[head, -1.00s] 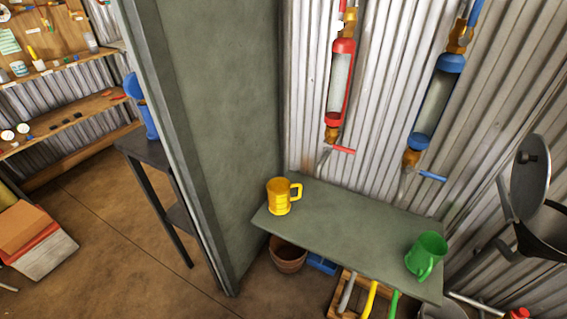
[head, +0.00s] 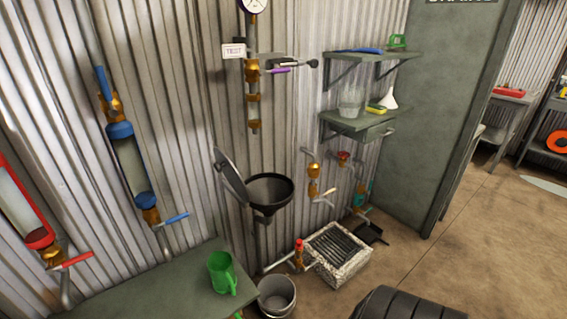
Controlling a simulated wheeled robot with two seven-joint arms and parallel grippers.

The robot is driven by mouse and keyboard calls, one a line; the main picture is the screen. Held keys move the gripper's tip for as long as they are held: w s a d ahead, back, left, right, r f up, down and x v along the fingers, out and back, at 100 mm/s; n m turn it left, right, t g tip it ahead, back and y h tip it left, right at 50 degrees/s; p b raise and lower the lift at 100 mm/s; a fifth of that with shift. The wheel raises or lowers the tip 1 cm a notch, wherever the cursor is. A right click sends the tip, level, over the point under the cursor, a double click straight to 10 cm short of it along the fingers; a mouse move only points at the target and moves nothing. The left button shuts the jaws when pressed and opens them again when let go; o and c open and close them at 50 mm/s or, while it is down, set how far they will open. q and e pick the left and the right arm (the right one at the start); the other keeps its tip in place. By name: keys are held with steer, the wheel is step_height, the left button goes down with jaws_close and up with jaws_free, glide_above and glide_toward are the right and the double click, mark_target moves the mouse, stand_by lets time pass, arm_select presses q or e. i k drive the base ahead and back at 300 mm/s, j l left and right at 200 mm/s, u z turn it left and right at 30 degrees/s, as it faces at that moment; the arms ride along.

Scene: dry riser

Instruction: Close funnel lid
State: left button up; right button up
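The black funnel (head: 268,192) is fixed on a pipe at the corrugated wall, near the middle of the head view. Its grey round lid (head: 230,177) stands raised and tilted at the funnel's left side, so the funnel's mouth is open. Neither of my grippers shows in the head view.
A green bench (head: 160,285) with a green mug (head: 222,273) stands at the lower left. A metal bucket (head: 277,295) and a grated drain (head: 338,252) are on the floor below the funnel. Shelves (head: 355,125) hang to the right. Open floor lies at the right.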

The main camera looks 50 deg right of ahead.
mark_target(223, 164)
steer(key=z, duration=1.15)
